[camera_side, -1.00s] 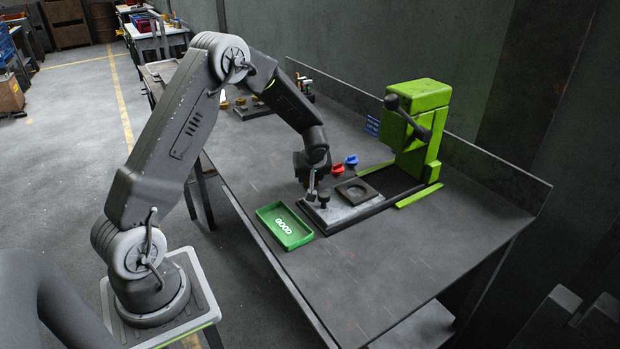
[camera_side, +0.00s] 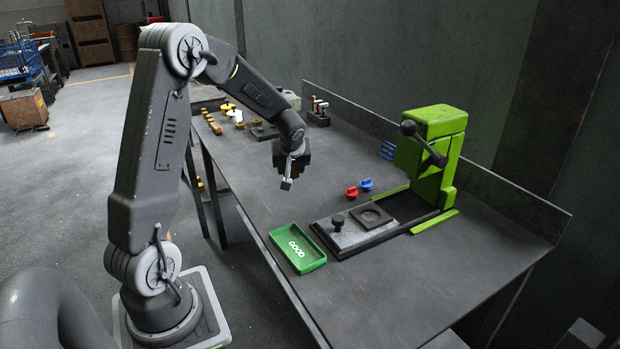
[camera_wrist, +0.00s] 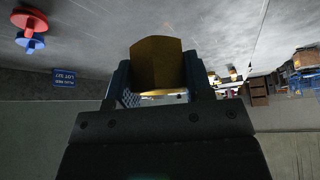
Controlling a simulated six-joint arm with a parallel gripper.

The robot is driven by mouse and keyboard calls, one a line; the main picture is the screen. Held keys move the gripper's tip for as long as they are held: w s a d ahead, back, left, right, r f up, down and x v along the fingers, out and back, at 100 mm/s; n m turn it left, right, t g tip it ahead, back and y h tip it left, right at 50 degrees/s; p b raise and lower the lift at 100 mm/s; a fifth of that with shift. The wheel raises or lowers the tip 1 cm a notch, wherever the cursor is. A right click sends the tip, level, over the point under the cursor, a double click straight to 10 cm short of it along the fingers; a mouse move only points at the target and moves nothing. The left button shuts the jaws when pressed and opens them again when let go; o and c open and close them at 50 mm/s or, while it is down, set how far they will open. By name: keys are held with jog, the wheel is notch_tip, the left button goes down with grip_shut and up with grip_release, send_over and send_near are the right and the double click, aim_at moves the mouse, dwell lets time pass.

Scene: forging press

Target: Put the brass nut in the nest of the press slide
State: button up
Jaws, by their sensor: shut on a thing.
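The brass nut (camera_wrist: 157,64) is between the jaws of my gripper (camera_wrist: 160,88) in the wrist view; its far side is hidden. In the side view my gripper (camera_side: 287,180) is raised above the bench, left of and behind the press slide (camera_side: 350,237), and the nut in it is hardly visible. The slide is a grey plate drawn out in front of the green press (camera_side: 435,150), with a dark knob (camera_side: 338,221) on it. The nest (camera_side: 371,213) is a dark square block with a round recess that looks empty.
A green tray marked GOOD (camera_side: 297,247) lies left of the slide. A red knob-like piece (camera_side: 351,192) and a blue one (camera_side: 366,184) stand behind the slide. Several small brass and yellow parts (camera_side: 236,115) lie at the far bench end. A back wall edges the bench.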

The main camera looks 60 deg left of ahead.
jog(key=shift+s+a+r, duration=0.5)
jog(key=shift+s+r, duration=0.15)
jog(key=shift+s, duration=0.05)
jog(key=shift+w+d, duration=0.2)
jog(key=shift+w, duration=0.05)
jog(key=w+d+m, duration=0.2)
jog(key=w+d, duration=0.3)
jog(key=d, duration=0.1)
jog(key=w+d+f+m+t+h, duration=0.1)
jog(key=w+d+m, duration=0.1)
jog(key=w+d, duration=0.2)
jog(key=w+d+f+m+t+h, duration=0.1)
jog(key=w+d+m, duration=0.1)
jog(key=w+d, duration=0.3)
jog(key=shift+w+d, duration=0.15)
jog(key=shift+d, duration=0.9)
jog(key=shift+w+d, duration=0.15)
jog(key=shift+d, duration=0.9)
jog(key=shift+f, duration=2)
jog(key=shift+f, duration=0.75)
